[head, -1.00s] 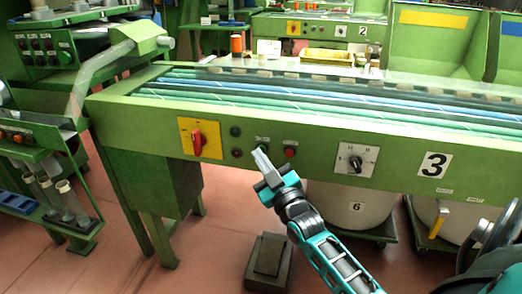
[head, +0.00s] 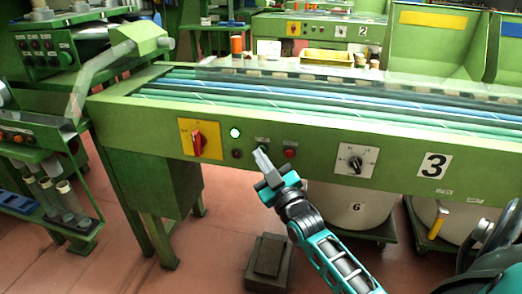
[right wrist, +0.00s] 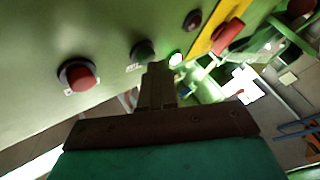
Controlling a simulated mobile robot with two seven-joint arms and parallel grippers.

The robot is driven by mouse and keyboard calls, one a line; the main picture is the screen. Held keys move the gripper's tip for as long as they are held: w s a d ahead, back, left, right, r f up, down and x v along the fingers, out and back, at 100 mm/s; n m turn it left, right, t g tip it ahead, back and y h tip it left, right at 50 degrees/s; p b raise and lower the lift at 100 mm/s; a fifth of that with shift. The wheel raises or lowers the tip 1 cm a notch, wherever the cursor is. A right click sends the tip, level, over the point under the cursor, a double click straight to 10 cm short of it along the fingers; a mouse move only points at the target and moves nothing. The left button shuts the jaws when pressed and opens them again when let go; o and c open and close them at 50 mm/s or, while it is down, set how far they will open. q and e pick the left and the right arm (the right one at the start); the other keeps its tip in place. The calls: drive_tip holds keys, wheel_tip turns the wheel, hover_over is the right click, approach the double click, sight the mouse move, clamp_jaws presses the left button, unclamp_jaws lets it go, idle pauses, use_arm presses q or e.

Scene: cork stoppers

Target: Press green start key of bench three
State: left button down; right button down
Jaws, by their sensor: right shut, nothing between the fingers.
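Bench three (head: 330,165) is the long green bench with a "3" plate (head: 433,165) on its front. The green start key (head: 262,141) is a small dark key on that front, left of a red button (head: 289,154). It also shows in the right wrist view (right wrist: 143,49). My right gripper (head: 260,154) is shut and empty, its tips right at the key's lower edge. In the right wrist view the tips (right wrist: 157,67) overlap the key's edge; I cannot tell whether they touch it. A lamp (head: 235,132) left of the key glows whitish green. My left gripper is not in view.
A red switch on a yellow plate (head: 185,137) sits left of the lamp, and a black dial (head: 355,159) sits right. A dark block (head: 268,256) stands on the floor below. Another green bench with tubes stands at the left (head: 40,130).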

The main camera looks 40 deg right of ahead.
drive_tip(key=shift+s+a+p, duration=0.3)
drive_tip(key=shift+s+a, duration=0.15)
drive_tip(key=shift+a, duration=0.1)
drive_tip(key=s+a+p, duration=0.2)
drive_tip(key=s+a, duration=0.1)
drive_tip(key=shift+s+a, duration=0.1)
drive_tip(key=shift+a, duration=0.3)
drive_tip(key=shift+f, duration=0.1)
idle(0.7)
